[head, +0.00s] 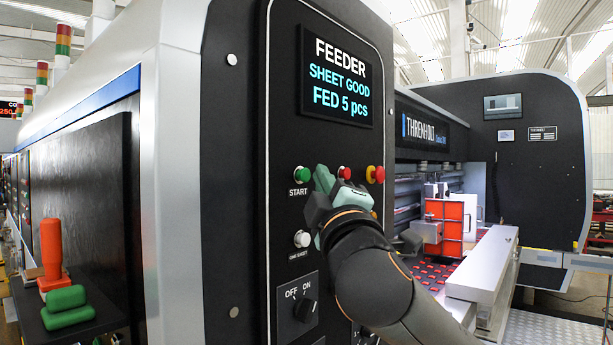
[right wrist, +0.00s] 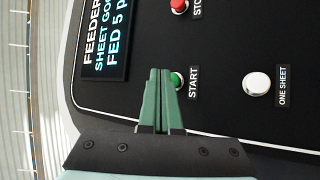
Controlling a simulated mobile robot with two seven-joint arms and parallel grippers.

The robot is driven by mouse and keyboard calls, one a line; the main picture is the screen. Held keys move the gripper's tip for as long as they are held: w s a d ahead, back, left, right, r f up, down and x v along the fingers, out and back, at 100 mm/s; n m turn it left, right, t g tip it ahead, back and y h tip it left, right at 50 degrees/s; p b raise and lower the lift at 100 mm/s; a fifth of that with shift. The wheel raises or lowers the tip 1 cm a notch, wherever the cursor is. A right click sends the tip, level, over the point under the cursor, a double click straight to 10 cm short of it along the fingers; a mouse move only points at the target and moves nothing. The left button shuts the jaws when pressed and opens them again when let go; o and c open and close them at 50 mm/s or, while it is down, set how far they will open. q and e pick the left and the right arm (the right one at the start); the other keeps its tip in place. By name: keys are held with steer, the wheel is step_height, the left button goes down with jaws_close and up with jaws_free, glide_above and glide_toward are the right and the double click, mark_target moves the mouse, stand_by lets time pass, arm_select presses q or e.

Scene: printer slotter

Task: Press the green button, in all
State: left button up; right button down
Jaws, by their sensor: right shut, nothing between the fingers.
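The green START button (head: 302,174) is on the black feeder panel, below the screen (head: 336,77), which reads "FEEDER, SHEET GOOD, FED 5 pcs". My right gripper (head: 322,176) is shut and empty, its green fingers just right of the button in the head view. In the right wrist view the shut fingertips (right wrist: 160,72) point at the panel and cover part of the green button (right wrist: 177,80). I cannot tell whether they touch it. My left gripper is not in view.
A red button (head: 344,173) and a red knob on yellow (head: 375,174) are right of START. A white ONE SHEET button (head: 302,239) and an OFF/ON switch (head: 306,309) are below.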

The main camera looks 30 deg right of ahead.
steer(key=shift+s+d+b, duration=0.1)
steer(key=shift+s+d, duration=0.2)
steer(key=shift+s, duration=0.45)
steer(key=shift+s+d+b, duration=0.15)
steer(key=shift+s+d, duration=0.2)
steer(key=shift+s, duration=0.45)
steer(key=shift+s+d+b, duration=0.1)
steer(key=shift+s+d, duration=0.2)
steer(key=shift+s, duration=0.45)
